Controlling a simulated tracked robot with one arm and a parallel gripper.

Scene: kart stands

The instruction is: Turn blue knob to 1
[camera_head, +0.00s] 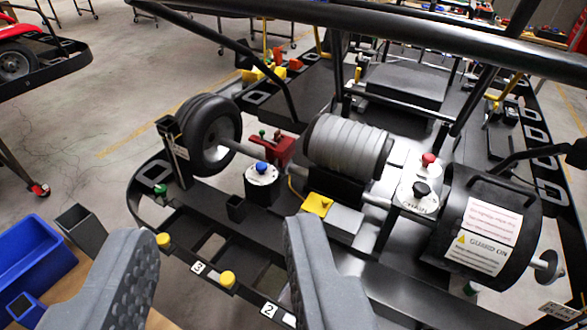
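The blue knob (262,167) sits on top of a white round dial on a black box, left of centre on the kart frame. The dial's markings are too small to read, so I cannot tell its setting. My gripper (215,275) is open, with its two grey textured fingers in the near foreground. The fingers are apart and nothing is between them. The blue knob is beyond the fingertips, above the gap in the picture, and no finger touches it.
A red bracket (277,150) stands just behind the knob, and a black wheel (209,134) is to its left. A yellow block (318,204) lies to its right. A blue bin (35,262) is at left.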

